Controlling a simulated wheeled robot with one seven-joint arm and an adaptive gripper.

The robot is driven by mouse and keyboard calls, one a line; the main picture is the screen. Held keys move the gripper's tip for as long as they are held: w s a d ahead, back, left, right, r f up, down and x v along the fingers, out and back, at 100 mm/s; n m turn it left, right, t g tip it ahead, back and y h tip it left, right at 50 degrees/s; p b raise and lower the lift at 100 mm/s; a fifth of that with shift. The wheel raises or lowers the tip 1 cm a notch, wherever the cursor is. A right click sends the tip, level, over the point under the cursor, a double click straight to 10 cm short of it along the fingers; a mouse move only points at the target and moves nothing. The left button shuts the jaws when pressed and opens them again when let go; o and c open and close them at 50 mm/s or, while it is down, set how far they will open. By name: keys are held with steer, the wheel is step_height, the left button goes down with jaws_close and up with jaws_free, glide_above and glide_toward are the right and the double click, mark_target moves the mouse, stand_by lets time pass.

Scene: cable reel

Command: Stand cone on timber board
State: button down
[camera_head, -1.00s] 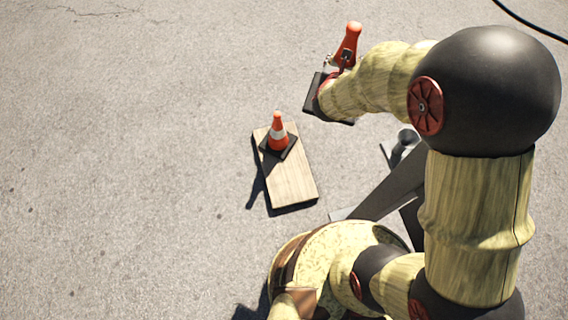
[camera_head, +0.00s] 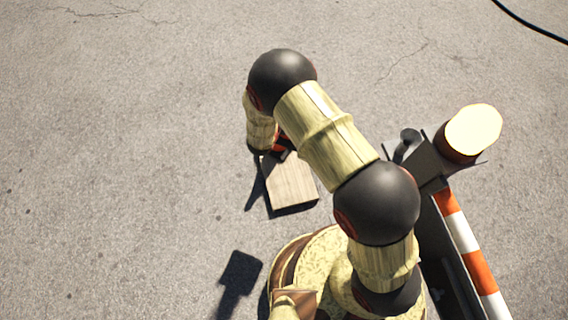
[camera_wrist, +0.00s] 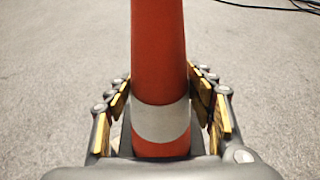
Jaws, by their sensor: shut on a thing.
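An orange cone (camera_wrist: 158,50) with a white band fills the middle of the wrist view. My gripper (camera_wrist: 160,88) has its fingers on both sides of it and is shut on it near the band. Dark base edges show low beside it. The timber board (camera_head: 292,188) lies on the ground in the head view. My arm's end is over the board's far left end and hides most of what is there. A small orange and dark patch (camera_head: 283,142) shows there. I cannot tell whether the held cone touches the board.
An orange-and-white striped bar (camera_head: 465,240) and dark metal parts stand to the right, close to my arm. A black cable (camera_head: 530,22) crosses the top right corner. The pavement to the left is clear.

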steer(key=s+a+f, duration=0.1)
steer(key=f, duration=0.2)
steer(key=s+a+f, duration=0.1)
steer(key=f, duration=0.2)
steer(key=s+a+f, duration=0.1)
steer(key=a+f, duration=0.1)
steer(key=f, duration=0.1)
steer(key=shift+s+f, duration=0.3)
steer(key=shift+f, duration=0.1)
steer(key=s+d+f+m+h, duration=0.1)
steer(key=s+f, duration=0.8)
steer(key=f, duration=0.3)
steer(key=s+f, duration=0.8)
steer(key=f, duration=0.5)
steer(key=w+d+f+b, duration=0.4)
steer(key=w+f+b, duration=0.4)
steer(key=w+f, duration=0.4)
steer(key=shift+w+f+g, duration=0.3)
steer(key=shift+f+g, duration=0.1)
steer(key=c, duration=1)
jaws_free()
steer(key=shift+f, duration=0.2)
steer(key=shift+o, duration=1.3)
steer(key=shift+r, duration=0.15)
steer(key=shift+w, duration=0.1)
